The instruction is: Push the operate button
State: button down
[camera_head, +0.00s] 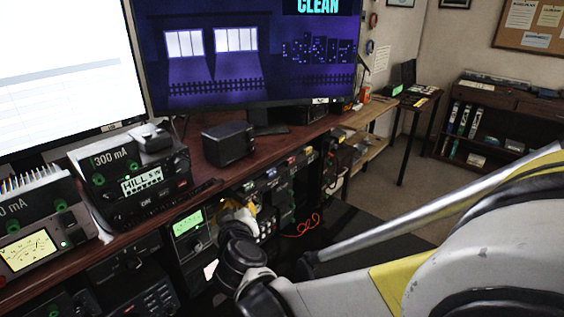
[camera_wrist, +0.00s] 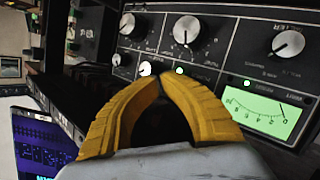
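In the wrist view, a black tuner panel (camera_wrist: 225,62) fills the upper right. It has pale round knobs, among them one knob (camera_wrist: 186,29) above my fingers, and a lit green meter (camera_wrist: 262,110). Small round buttons sit in a row by my fingertips, among them a white button (camera_wrist: 145,68) and a green-lit button (camera_wrist: 180,70). I cannot read which is the operate button. My gripper (camera_wrist: 164,76) has its yellow fingertips together, with nothing seen between them, close in front of the button row. Contact cannot be told. In the head view, my gripper (camera_head: 247,212) is at the lower shelf equipment, right of the green meter (camera_head: 188,222).
The wooden desk (camera_head: 275,150) above carries a black speaker (camera_head: 228,143), two monitors and radio units, including one marked 300 mA (camera_head: 130,175). Red cable (camera_head: 302,226) hangs beyond my gripper. Open floor lies to the right, before a dark bookcase (camera_head: 485,125).

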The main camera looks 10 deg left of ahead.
jog(key=shift+a+r, duration=0.1)
jog(key=shift+r, duration=0.2)
jog(key=shift+s+d, duration=0.15)
jog(key=shift+d, duration=0.1)
jog(key=shift+d, duration=0.1)
jog(key=s+d, duration=0.1)
jog(key=d, duration=0.2)
jog(key=s+d, duration=0.1)
jog(key=shift+s+d+f, duration=0.1)
jog(key=shift+s+d, duration=0.2)
jog(key=shift+d, duration=0.05)
